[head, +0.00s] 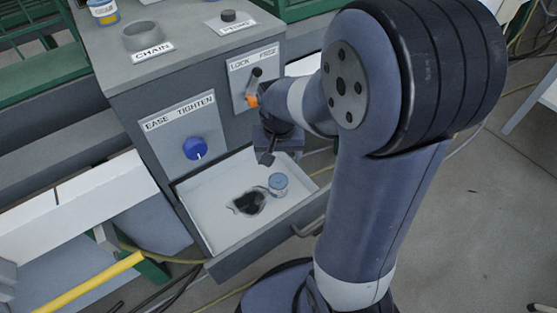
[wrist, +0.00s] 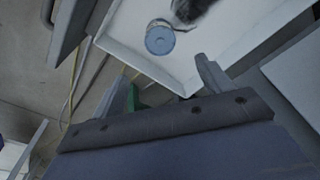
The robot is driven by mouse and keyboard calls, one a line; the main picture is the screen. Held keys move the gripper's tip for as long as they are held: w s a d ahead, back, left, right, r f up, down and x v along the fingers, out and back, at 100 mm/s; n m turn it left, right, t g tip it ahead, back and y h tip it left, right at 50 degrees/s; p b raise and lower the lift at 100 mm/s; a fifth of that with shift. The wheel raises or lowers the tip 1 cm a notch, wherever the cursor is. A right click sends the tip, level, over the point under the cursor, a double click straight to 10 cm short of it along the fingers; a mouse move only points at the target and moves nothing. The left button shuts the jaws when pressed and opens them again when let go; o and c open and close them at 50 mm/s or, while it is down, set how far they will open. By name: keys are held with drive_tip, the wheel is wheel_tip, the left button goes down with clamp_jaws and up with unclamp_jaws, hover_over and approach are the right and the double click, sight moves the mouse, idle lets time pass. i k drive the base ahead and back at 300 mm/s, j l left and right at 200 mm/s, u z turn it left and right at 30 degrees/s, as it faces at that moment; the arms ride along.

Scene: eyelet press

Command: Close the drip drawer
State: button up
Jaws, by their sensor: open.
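The drip drawer (head: 213,199) is pulled out from the lower front of the grey cabinet (head: 133,97). Its white inside shows in the head view and at the top of the wrist view (wrist: 128,30). A bar handle (head: 309,227) is on its front panel, to the right. A small blue-lidded jar (head: 278,184) and a dark patch or rag (head: 248,203) are in the drawer; the jar also shows in the wrist view (wrist: 160,40). My gripper (head: 267,158) is open and empty near the drawer's right side, close to the cabinet. Its two fingers (wrist: 165,72) are apart; contact cannot be told.
A blue knob (head: 195,148) and a lever with an orange part (head: 252,100) are on the cabinet front. A white bench (head: 85,215) with a yellow bar (head: 88,285) stands at left. Cables lie on the floor; the floor at right is mostly clear.

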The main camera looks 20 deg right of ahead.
sight(230, 203)
drive_tip(key=k+j, duration=0.2)
drive_tip(key=k, duration=0.2)
drive_tip(key=k+j, duration=0.2)
drive_tip(key=k, duration=0.15)
drive_tip(key=k+j, duration=0.2)
drive_tip(key=k, duration=0.2)
